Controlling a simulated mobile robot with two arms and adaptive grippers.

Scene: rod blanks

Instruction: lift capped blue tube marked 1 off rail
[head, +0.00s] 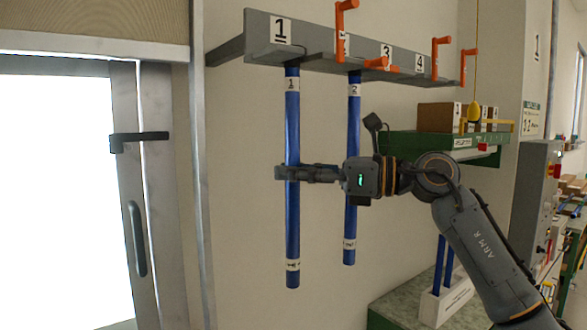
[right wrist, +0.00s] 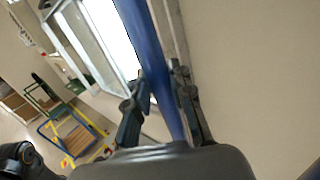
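The blue tube marked 1 (head: 292,225) hangs upright under the rail (head: 325,55), below the rail's number 1 plate. It has a white label with a 1 near its top and a white band near its bottom; its top end is hidden at the rail. My right gripper (head: 292,172) comes from the right and is shut on the tube at about mid-length. In the right wrist view the tube (right wrist: 158,55) passes between the two fingers (right wrist: 163,85). My left gripper is not in view.
A second blue tube (head: 351,215), marked 2, hangs just right, behind my right gripper. Orange levers (head: 341,25) stick out of the rail. A green shelf (head: 430,143) with boxes and a white stand (head: 447,300) are to the right. A door (head: 150,220) is at left.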

